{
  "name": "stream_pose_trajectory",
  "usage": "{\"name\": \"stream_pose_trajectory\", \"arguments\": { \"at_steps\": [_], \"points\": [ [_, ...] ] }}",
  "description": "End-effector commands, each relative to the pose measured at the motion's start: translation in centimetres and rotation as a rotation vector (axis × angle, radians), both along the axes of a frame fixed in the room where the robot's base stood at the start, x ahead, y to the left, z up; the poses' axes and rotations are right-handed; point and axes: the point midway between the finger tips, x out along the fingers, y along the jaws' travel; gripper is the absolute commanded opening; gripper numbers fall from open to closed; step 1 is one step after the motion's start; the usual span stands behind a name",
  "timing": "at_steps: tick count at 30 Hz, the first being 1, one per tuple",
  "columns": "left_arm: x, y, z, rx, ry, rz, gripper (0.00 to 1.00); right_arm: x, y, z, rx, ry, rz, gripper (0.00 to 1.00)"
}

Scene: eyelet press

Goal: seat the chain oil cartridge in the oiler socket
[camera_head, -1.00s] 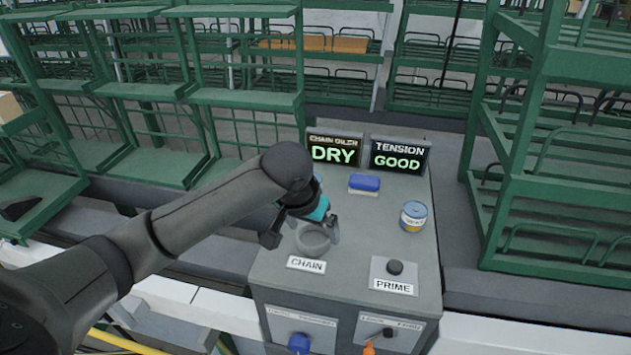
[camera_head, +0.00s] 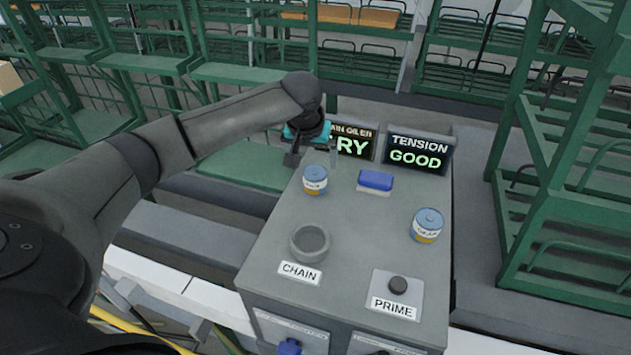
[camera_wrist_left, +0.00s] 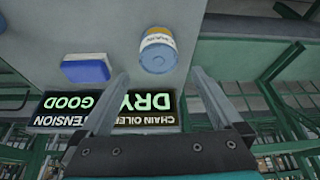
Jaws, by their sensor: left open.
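A small canister with a blue lid and a white and orange label (camera_head: 315,181) stands upright at the machine top's back left. A similar canister (camera_head: 427,226) stands at the right. I cannot surely read which one is the chain oil cartridge. The oiler socket, an empty grey ring (camera_head: 310,243), lies behind the CHAIN label. My left gripper (camera_head: 316,160) is open and empty, above and just behind the left canister. In the left wrist view that canister (camera_wrist_left: 158,50) shows just beyond the gap between the open fingers (camera_wrist_left: 160,76). My right gripper is not in view.
The chain oiler screen (camera_head: 355,143) reads DRY, partly hidden by my gripper; the other screen (camera_head: 418,155) reads TENSION GOOD. A blue and white block (camera_head: 375,182) lies between the canisters. Green racks (camera_head: 545,180) flank the machine.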

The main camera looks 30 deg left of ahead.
Motion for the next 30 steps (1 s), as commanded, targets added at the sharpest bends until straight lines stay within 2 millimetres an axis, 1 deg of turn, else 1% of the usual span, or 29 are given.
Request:
{"name": "stream_pose_trajectory", "arguments": {
  "at_steps": [1, 7, 13, 18, 27, 30],
  "points": [
    [0.2, 0.0, -0.5, 0.000, 0.000, 0.000, 1.00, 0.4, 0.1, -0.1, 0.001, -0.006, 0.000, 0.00],
    [0.6, 0.1, -1.6, 0.000, -0.001, 0.000, 1.00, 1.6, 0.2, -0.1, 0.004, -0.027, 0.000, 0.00],
    [1.2, 0.3, -4.5, 0.001, 0.000, -0.001, 1.00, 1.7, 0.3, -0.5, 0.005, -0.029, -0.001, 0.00],
    [1.8, 0.5, -5.9, 0.000, -0.001, -0.001, 1.00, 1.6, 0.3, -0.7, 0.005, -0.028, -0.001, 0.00],
    [1.9, 0.5, -6.1, 0.001, -0.002, -0.002, 1.00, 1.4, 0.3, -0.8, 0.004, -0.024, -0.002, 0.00],
    [1.9, 0.5, -6.1, 0.001, -0.002, -0.002, 0.89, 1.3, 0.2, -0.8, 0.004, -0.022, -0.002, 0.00]
  ]
}}
